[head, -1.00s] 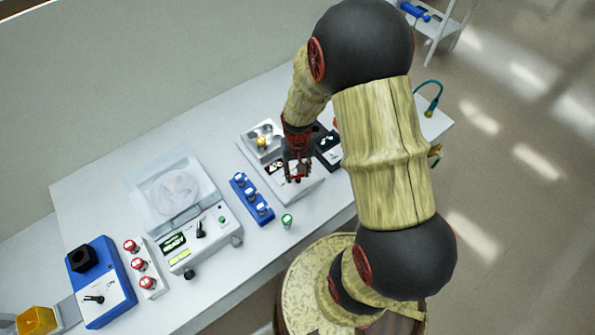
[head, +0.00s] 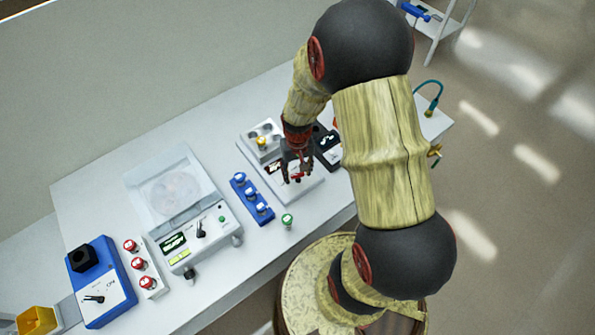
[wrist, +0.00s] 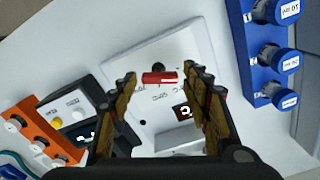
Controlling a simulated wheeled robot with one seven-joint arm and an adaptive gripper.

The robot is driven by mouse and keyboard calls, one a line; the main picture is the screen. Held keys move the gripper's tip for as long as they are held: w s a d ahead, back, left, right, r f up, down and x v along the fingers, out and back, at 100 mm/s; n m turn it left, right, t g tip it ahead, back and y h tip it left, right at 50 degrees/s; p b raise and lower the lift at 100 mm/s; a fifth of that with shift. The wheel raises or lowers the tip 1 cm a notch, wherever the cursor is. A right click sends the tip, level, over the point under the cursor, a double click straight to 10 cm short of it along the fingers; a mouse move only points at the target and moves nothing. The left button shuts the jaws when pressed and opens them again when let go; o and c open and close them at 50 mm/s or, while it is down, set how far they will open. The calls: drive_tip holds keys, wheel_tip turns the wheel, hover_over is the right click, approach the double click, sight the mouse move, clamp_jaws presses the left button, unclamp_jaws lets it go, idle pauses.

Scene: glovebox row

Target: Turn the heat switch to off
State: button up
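A white device (head: 308,186) with round wells at its back and a small dark display stands on the bench under my gripper (head: 295,172). The wrist view shows its white panel (wrist: 205,68), with a red bar-shaped switch handle (wrist: 160,78) on it and a small black part just behind the handle. The printed labels there are too small to read. My gripper (wrist: 160,82) is open, with its fingers on either side of the red handle and gaps showing between. In the head view the fingers partly hide the handle.
A black device (head: 327,150) is close right. A lidded machine (head: 215,230) and a blue device (head: 112,280) stand farther left.

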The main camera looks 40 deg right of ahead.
sight(298, 175)
drive_tip(key=shift+o, duration=0.6)
drive_tip(key=shift+r, duration=0.15)
drive_tip(key=shift+r, duration=0.4)
wheel_tip(298, 175, up, 11)
idle(0.4)
drive_tip(key=s+a+r+n+t+b, duration=0.4)
drive_tip(key=s+a+r+t+b, duration=0.1)
drive_tip(key=s+a+r+b, duration=0.6)
drive_tip(key=shift+s+a+r+t, duration=0.25)
drive_tip(key=shift+s+a+t, duration=0.1)
drive_tip(key=shift+a, duration=0.15)
